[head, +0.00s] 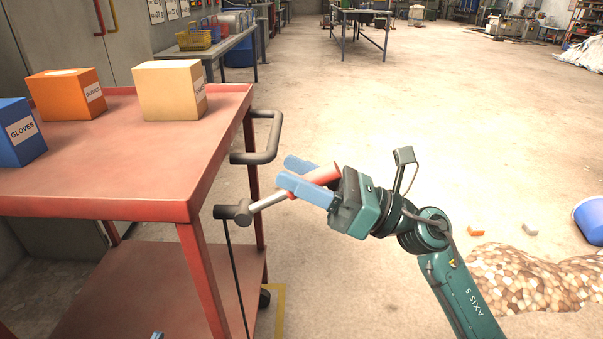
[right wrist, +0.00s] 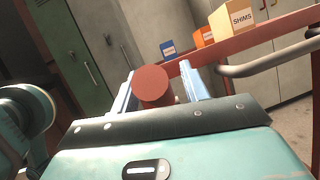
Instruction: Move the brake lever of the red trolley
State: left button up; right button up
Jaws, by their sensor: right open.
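The red trolley (head: 130,180) stands at the left in the head view. Its brake lever (head: 268,201) is a grey rod with a red grip, rising to the right from a dark pivot at the trolley's side. My right gripper (head: 289,172) is open, with its blue fingers on either side of the red grip. In the right wrist view, the round red grip end (right wrist: 151,85) shows between the two fingers. I cannot tell whether the fingers touch it. A small blue tip at the head view's bottom edge may be my left gripper (head: 157,335); its jaws are hidden.
A dark push handle (head: 268,140) juts from the trolley just beyond the fingers. Blue, orange (head: 68,94) and tan (head: 170,90) boxes stand on the trolley top. A pile of brownish stones (head: 530,275) and a blue bucket (head: 590,218) are at the right.

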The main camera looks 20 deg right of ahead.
jog(key=shift+c, duration=0.3)
grip_shut()
dwell(0.3)
